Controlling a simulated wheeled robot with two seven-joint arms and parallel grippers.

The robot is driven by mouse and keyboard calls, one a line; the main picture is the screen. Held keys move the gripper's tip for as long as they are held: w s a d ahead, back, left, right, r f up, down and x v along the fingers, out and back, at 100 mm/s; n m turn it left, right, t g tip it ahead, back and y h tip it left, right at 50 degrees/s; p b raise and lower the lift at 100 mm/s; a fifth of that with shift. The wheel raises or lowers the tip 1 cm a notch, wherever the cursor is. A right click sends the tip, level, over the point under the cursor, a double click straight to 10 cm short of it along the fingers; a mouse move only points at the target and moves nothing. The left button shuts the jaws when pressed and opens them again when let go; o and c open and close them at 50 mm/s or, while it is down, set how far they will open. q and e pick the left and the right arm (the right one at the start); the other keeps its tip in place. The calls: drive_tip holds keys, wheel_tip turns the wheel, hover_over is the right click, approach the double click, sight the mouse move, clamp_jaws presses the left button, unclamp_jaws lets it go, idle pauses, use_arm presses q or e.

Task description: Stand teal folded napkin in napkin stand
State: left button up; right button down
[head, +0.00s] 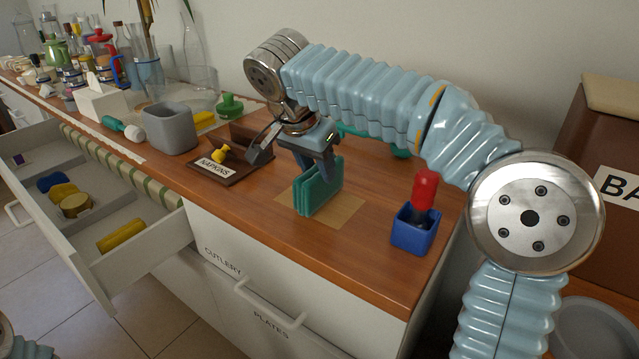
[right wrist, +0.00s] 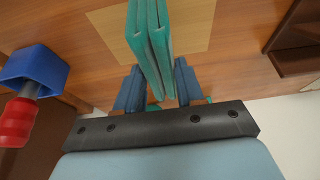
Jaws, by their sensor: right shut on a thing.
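The teal folded napkin (head: 306,196) stands upright over a tan square on the wooden counter; I cannot tell if its lower edge touches. My right gripper (head: 318,172) is above it, fingers pointing down, shut on its upper part. In the right wrist view the napkin's folded layers (right wrist: 150,45) run between the two blue fingers (right wrist: 158,88). The brown napkin stand (head: 238,172), labelled NAPKINS, is left of the gripper, apart from the napkin. A small yellow object (head: 219,153) is at the stand, behind its label. My left gripper is out of view.
A blue holder (head: 413,236) with a red-handled item (head: 424,190) stands right of the napkin. A grey container (head: 170,128) and green object (head: 230,106) stand beyond the stand. The open drawer (head: 150,255) juts out at left. A brown box (head: 600,160) is at right.

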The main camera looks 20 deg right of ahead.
drive_tip(key=shift+r, duration=0.6)
drive_tip(key=v, duration=0.4)
drive_tip(key=s+v, duration=0.1)
drive_tip(key=v, duration=0.3)
drive_tip(key=shift+s+a+f, duration=0.1)
drive_tip(key=shift+s, duration=0.05)
drive_tip(key=s+a+r, duration=0.5)
drive_tip(key=s+a, duration=0.1)
drive_tip(key=s, duration=0.1)
drive_tip(key=shift+s+a, duration=0.2)
drive_tip(key=shift+a, duration=0.05)
